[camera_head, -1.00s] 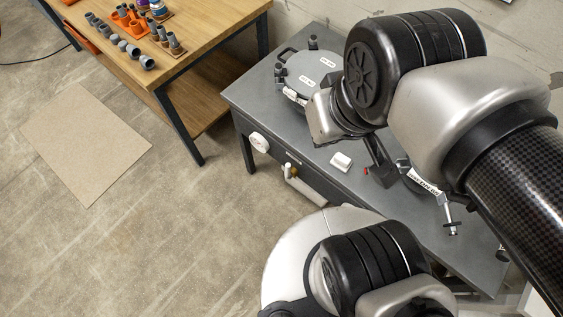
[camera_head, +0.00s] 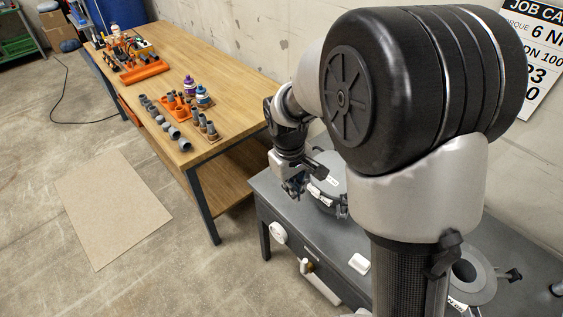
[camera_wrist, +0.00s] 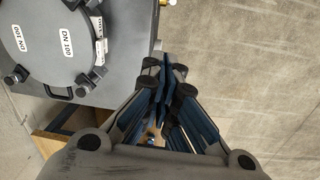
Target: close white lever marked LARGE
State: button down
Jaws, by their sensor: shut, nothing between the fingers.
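A small white lever-like piece (camera_head: 303,266) with brass beside it shows on the front side of the grey bench (camera_head: 318,240) in the head view. No marking LARGE is readable on it. In the wrist view, a bit of brass and white (camera_wrist: 171,3) shows at the top edge, probably the same fitting. My gripper (camera_head: 294,188) is above the bench's left end, beside the grey round-lidded vessel, apart from the lever. In the wrist view my gripper (camera_wrist: 165,77) has its fingers together with nothing between them.
The grey lidded vessel (camera_wrist: 52,40) carries white labels, one reading DN 100, and black clamp knobs. A wooden table (camera_head: 150,60) with pipe fittings stands behind left.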

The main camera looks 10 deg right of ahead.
aim_at(306, 265)
jog(key=w+a+f+n+g, duration=0.1)
jog(key=f, duration=1.1)
jog(key=w+a+f+n+g+h+p, duration=0.1)
jog(key=a+f+n, duration=0.1)
jog(key=f, duration=0.9)
jog(key=shift+a+f+n, duration=0.25)
jog(key=shift+f+n, duration=0.05)
jog(key=shift+f, duration=0.05)
jog(key=s+d+f+b, duration=0.1)
jog(key=s+d+f, duration=0.1)
jog(key=f, duration=0.3)
jog(key=s+d+f+b, duration=0.2)
jog(key=f, duration=0.2)
jog(key=shift+s+d+f, duration=0.25)
jog(key=shift+s+f, duration=0.1)
